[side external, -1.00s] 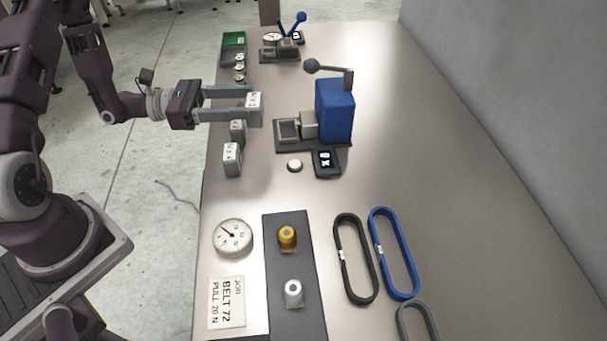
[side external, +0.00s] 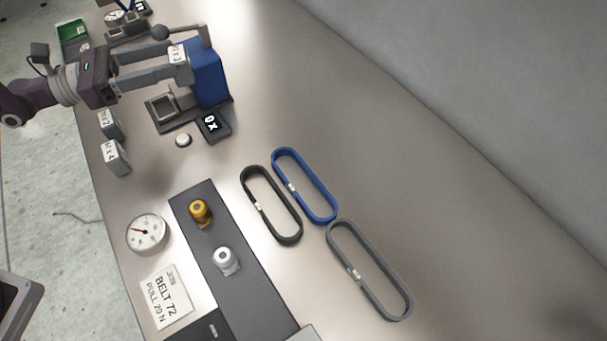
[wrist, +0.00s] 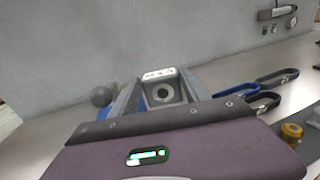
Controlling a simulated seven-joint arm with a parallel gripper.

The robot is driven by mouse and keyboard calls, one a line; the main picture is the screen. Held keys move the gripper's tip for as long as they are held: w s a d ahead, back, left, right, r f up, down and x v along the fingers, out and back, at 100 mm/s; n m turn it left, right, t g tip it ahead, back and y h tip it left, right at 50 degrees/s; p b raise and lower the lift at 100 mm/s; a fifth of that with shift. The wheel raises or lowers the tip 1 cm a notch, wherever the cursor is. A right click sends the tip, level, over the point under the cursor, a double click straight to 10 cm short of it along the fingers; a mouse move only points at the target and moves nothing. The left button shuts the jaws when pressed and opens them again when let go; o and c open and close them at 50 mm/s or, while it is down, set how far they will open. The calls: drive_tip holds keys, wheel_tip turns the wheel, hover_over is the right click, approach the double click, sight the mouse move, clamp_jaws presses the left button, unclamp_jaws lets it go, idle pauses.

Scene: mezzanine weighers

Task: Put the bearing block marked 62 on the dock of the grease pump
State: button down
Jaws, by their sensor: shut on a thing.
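My gripper (side external: 172,62) is shut on a pale grey bearing block (side external: 181,53). Its label seems to end in "x3"; I cannot make out a 62. In the wrist view the block (wrist: 161,88) sits between my fingers and shows a round bore. The grease pump (side external: 209,74) is the blue body with a ball-ended lever. Its dock (side external: 157,107) is a grey tray in front, with nothing seen in it. My gripper holds the block raised, close to the pump body in the picture; the gap is hard to judge.
Two other marked blocks stand near the table's left edge, one (side external: 110,125) behind the other (side external: 116,157). Belts, including a blue one (side external: 305,186), and a dial gauge (side external: 147,233) lie nearer.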

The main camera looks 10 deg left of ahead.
drive_tip(key=w+d+r+m+g+h, duration=0.1)
drive_tip(key=d+m+g, duration=0.1)
drive_tip(key=d, duration=2)
wheel_tip(320, 180, down, 15)
drive_tip(key=shift+d+r, duration=0.1)
drive_tip(key=shift+f, duration=0.2)
drive_tip(key=c, duration=0.5)
unclamp_jaws()
